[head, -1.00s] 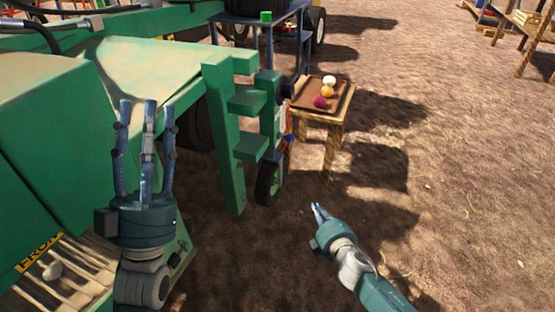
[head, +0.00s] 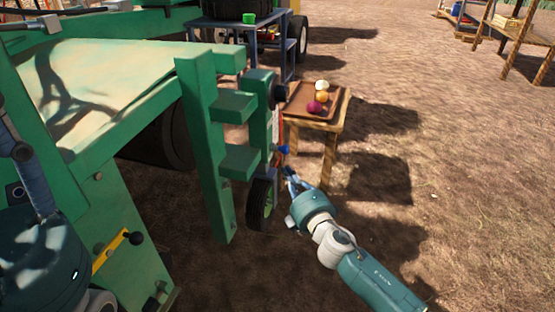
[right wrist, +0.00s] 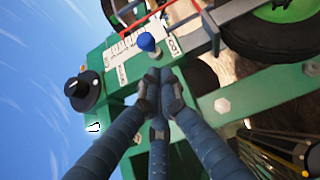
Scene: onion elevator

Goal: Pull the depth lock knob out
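A blue knob (right wrist: 147,41) stands out from the green frame by a white scale plate in the right wrist view, beside partly legible lettering that looks like "LOCK". It shows small in the head view (head: 283,149). My right gripper (head: 291,179) is just below and right of it in the head view. In the right wrist view its finger tips (right wrist: 160,78) are drawn together just below the knob, with nothing visible between them; contact cannot be told. My left gripper (head: 30,190) is cut off at the left edge, its fingertips out of view.
A black knob (right wrist: 84,91) sits left of the blue one, on the same frame. A small wheel (head: 261,204) hangs below. A wooden table (head: 335,126) with a tray of onions stands behind my right gripper. Open dirt lies to the right.

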